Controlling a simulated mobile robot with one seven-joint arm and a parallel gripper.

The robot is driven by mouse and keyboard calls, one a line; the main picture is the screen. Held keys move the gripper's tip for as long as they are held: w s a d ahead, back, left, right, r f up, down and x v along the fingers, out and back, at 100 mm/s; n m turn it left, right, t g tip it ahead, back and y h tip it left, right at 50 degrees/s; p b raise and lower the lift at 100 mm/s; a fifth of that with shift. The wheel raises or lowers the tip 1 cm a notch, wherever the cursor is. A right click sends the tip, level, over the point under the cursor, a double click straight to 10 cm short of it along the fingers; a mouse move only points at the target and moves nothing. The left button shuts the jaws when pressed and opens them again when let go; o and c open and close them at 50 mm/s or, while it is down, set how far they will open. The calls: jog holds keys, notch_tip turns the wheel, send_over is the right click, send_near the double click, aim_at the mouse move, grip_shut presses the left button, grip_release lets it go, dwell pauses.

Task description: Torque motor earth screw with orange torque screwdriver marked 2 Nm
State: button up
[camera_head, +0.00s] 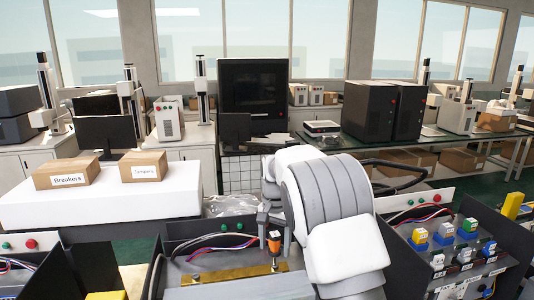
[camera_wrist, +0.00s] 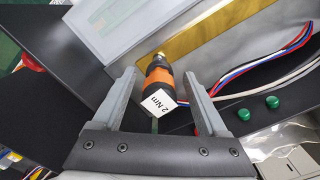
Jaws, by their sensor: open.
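An orange torque screwdriver (camera_head: 274,242) with a white "2 Nm" label stands upright with its tip down at the brass earth bar (camera_head: 232,273) in the open grey control box. In the wrist view the screwdriver (camera_wrist: 158,84) has a black lower part, and its tip end is at the brass bar (camera_wrist: 185,42). My gripper (camera_wrist: 159,80) is open, with one finger on each side of the screwdriver and visible gaps to both. In the head view my gripper (camera_head: 274,222) is at the handle. The earth screw itself is hidden under the screwdriver.
Red, blue and white wires (camera_wrist: 270,62) and green buttons (camera_wrist: 258,108) lie close by in the box. Another box with coloured parts (camera_head: 460,240) stands at right. Cardboard boxes (camera_head: 66,174) sit on a white table behind.

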aim_at(275, 234)
notch_tip(275, 234, up, 6)
jog(key=p, duration=0.4)
jog(key=shift+d, duration=0.1)
jog(key=s+d+r+n+t+b, duration=0.1)
jog(key=s+d+r, duration=0.2)
jog(key=s+r, duration=0.15)
jog(key=s+d+r+n+t+b, duration=0.1)
jog(key=s+d+r+b, duration=0.15)
jog(key=s, duration=0.35)
jog(key=s+d+r+t, duration=0.1)
jog(key=s+d+r, duration=0.1)
jog(key=s+r, duration=0.25)
jog(key=s+d+f+n+t+b, duration=0.1)
jog(key=s+d+f+b, duration=0.1)
jog(key=s, duration=0.7)
jog(key=s+d+f+n+t+b, duration=0.1)
jog(key=s+f, duration=0.3)
jog(key=s, duration=0.6)
jog(key=shift+d+n+t+b, duration=0.3)
jog(key=shift+d+n+b, duration=0.1)
jog(key=shift+d+n, duration=0.3)
jog(key=shift+f, duration=0.1)
